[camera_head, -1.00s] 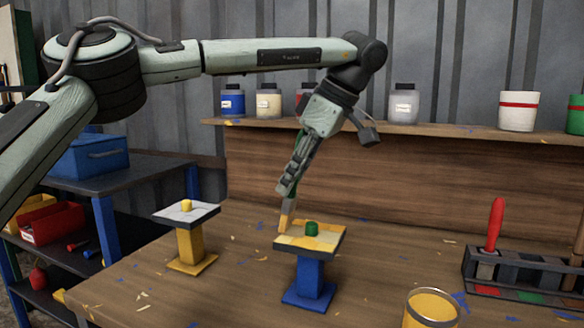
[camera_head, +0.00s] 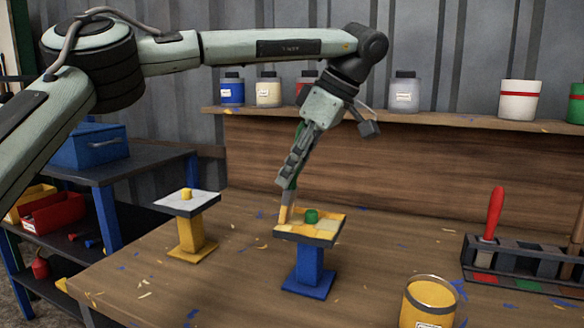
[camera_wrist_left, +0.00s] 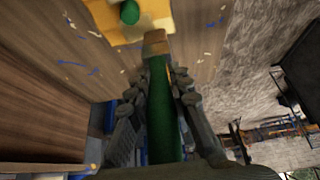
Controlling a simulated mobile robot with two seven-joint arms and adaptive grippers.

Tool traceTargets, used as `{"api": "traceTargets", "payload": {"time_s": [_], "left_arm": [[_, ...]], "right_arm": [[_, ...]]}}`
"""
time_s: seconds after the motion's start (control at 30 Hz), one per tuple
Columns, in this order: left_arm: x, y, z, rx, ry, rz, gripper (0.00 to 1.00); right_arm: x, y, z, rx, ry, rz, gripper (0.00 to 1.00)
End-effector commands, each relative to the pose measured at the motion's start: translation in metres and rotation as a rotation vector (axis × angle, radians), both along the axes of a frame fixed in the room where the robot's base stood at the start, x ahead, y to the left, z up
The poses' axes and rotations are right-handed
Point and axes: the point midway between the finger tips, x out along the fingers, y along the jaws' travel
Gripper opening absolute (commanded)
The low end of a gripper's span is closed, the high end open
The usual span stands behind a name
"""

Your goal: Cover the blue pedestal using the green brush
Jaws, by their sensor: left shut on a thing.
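The blue pedestal (camera_head: 309,268) stands on the bench. Its square top carries yellow paint with paler patches and a small green knob (camera_head: 311,216); the top also shows in the left wrist view (camera_wrist_left: 160,14). My left gripper (camera_head: 288,179) is shut on the green brush. The brush's green handle (camera_wrist_left: 160,125) lies between the fingers, and its yellow-tinted bristles (camera_head: 286,212) point down at the left edge of the pedestal's top. I cannot tell whether they touch it. My right gripper is not in view.
A yellow pedestal (camera_head: 192,236) with a whitish top and yellow knob stands to the left. A yellow paint can (camera_head: 428,306) is at the front right. A brush rack (camera_head: 520,270) holds a red-handled brush (camera_head: 495,213). Paint pots line the back shelf (camera_head: 440,120).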

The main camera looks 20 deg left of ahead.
Motion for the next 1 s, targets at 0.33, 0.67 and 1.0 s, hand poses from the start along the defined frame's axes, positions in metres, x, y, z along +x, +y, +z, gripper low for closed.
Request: {"api": "traceTargets", "payload": {"time_s": [0.33,0.67,1.0], "left_arm": [[0.002,0.0,-0.002,0.0,0.0,0.001,0.0],[0.017,-0.001,-0.001,0.0,0.0,0.0,0.0],[0.032,-0.002,-0.002,0.0,0.0,0.001,0.0]], "right_arm": [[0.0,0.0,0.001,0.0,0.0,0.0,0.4],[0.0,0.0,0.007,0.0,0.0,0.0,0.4],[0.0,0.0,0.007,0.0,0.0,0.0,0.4]]}}
